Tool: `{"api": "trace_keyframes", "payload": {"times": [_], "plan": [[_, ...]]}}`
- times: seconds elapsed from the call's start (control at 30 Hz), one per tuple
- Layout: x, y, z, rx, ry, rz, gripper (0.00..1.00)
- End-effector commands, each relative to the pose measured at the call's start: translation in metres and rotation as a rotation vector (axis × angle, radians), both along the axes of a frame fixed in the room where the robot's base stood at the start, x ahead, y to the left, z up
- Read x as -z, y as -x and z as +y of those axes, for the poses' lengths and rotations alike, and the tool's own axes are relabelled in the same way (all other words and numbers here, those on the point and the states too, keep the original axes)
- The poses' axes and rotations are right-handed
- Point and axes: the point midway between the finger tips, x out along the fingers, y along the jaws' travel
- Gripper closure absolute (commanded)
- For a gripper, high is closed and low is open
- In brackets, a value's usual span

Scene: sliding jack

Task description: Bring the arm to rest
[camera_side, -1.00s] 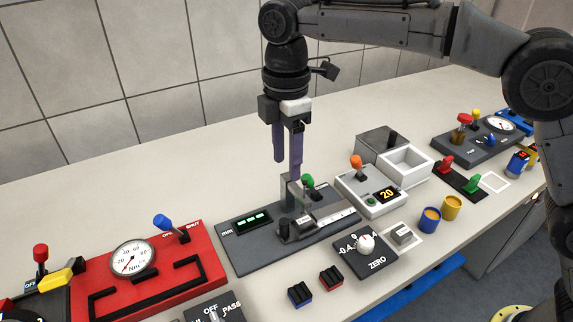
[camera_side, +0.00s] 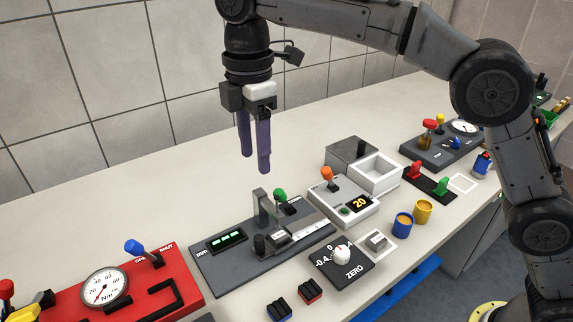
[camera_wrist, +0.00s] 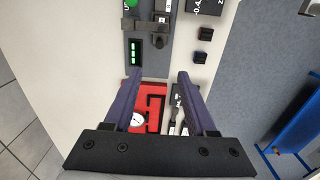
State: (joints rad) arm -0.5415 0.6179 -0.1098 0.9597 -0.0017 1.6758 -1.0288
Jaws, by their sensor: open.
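My gripper (camera_side: 255,165) hangs fingers-down above the bench, its two purple fingers apart and nothing between them. In the side view it is above and behind the grey measuring station (camera_side: 265,240), clear of it. That station carries a green-knobbed lever, an upright grey bracket, a dark knob, a ruled scale and a green-lit mm display (camera_side: 226,240). In the wrist view the fingers (camera_wrist: 158,85) are spread, with the red panel (camera_wrist: 152,96) and its gauge seen between them and the mm display (camera_wrist: 135,50) beyond.
The red panel (camera_side: 180,270) with gauge and blue lever lies at left. A ZERO dial box (camera_side: 335,265), small dark blocks (camera_side: 310,291), an orange-lever box (camera_side: 345,205), a white open tray (camera_side: 375,176) and two cups (camera_side: 403,226) crowd the right. The bench (camera_side: 110,205) behind is bare.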

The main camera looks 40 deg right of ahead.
Motion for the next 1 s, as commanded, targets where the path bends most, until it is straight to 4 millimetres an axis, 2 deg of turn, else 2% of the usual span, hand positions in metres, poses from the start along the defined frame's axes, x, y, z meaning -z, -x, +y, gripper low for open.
{"api": "trace_keyframes", "payload": {"times": [0.07, 0.13, 0.27, 0.4, 0.57, 0.77, 0.87, 1.0], "plan": [[0.0, -0.002, -0.003, 0.007, 0.0, -0.001, 0.43], [-0.011, -0.004, -0.012, 0.024, -0.011, -0.019, 0.43], [-0.054, 0.003, -0.046, 0.079, -0.046, -0.084, 0.43], [-0.089, 0.033, -0.099, 0.162, -0.066, -0.13, 0.43], [-0.108, 0.075, -0.151, 0.307, -0.092, -0.187, 0.43], [-0.105, 0.135, -0.201, 0.536, -0.131, -0.259, 0.43], [-0.093, 0.167, -0.221, 0.665, -0.156, -0.295, 0.43], [-0.062, 0.209, -0.242, 0.866, -0.197, -0.342, 0.43]]}}
